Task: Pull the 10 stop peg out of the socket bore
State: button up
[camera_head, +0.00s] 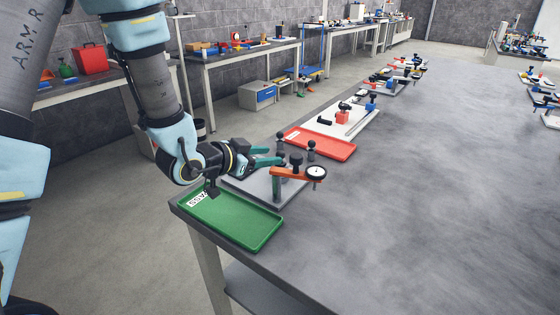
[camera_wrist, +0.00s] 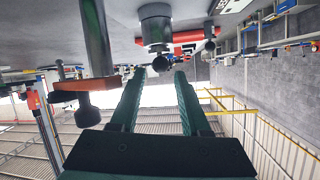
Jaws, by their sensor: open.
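A dark ball-headed peg (camera_head: 311,146) stands upright at the far side of the grey fixture plate. In the wrist view, which looks upside down, its ball head (camera_wrist: 160,63) shows at a grey round socket (camera_wrist: 155,22). How deep it sits I cannot tell. My gripper (camera_head: 275,155) lies level above the plate, fingers pointing at this peg. Its teal fingers are apart and empty in the wrist view (camera_wrist: 156,76); the ball head appears just beyond the gap, not between them. A second ball-headed peg (camera_head: 280,138) stands to the left, also seen in the wrist view (camera_wrist: 210,46).
An orange arm (camera_head: 288,173) with a dark knob and a dial gauge (camera_head: 316,173) stands on a post close beside my fingers. A green tray (camera_head: 240,224) lies in front, a red tray (camera_head: 335,149) behind.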

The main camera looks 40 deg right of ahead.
aim_at(277, 155)
jog(key=p+x, duration=0.1)
jog(key=x, duration=0.4)
jog(key=shift+d+f+p, duration=0.1)
jog(key=shift+d+p, duration=0.2)
jog(key=shift+p, duration=0.05)
jog(key=shift+c, duration=0.2)
jog(key=shift+w, duration=0.1)
grip_shut()
